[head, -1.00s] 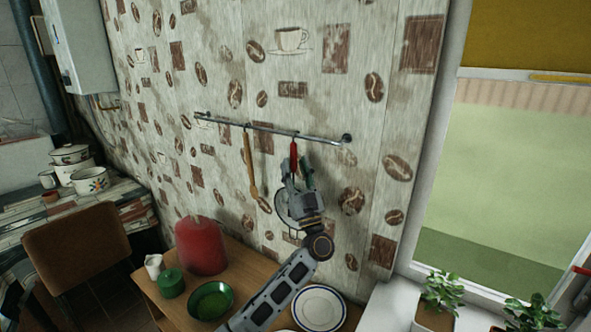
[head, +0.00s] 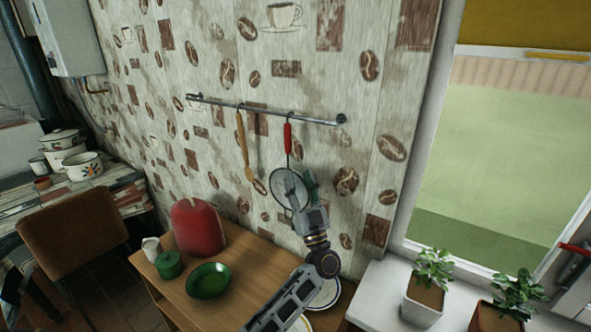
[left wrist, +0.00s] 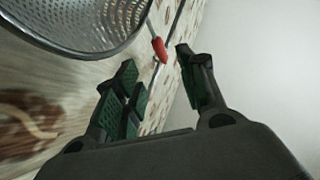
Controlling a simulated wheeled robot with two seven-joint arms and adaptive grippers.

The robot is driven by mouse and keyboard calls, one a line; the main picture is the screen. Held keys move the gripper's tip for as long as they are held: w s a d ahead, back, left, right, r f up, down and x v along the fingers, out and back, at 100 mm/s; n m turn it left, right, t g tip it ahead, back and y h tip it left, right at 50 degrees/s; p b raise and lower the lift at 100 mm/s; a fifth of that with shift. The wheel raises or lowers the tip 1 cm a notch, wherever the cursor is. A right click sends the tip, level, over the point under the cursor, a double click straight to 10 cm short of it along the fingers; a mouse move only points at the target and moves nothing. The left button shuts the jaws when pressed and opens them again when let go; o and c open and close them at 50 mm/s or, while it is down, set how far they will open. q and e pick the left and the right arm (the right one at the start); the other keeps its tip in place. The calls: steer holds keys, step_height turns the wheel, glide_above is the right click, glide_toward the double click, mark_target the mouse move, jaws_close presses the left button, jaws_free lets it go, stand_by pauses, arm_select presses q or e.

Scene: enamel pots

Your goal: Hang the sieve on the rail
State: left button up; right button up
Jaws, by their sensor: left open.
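The sieve has a red handle (head: 288,138) and a round mesh bowl (head: 286,190). It hangs upright below the metal rail (head: 318,121) on the wall, its handle top at the rail. In the left wrist view the mesh bowl (left wrist: 75,22) fills the upper left, with the red handle (left wrist: 159,49) farther off. My left gripper (head: 309,187) is open and empty, just right of the bowl's lower part and in front of the wall. Its spread fingers (left wrist: 157,66) show in the left wrist view with nothing between them. My right gripper is not in view.
A wooden utensil (head: 243,145) hangs on the rail left of the sieve. Potted plants (head: 426,290) stand on the sill at right.

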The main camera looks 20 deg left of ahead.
arm_select(q)
steer(key=shift+v, duration=1.15)
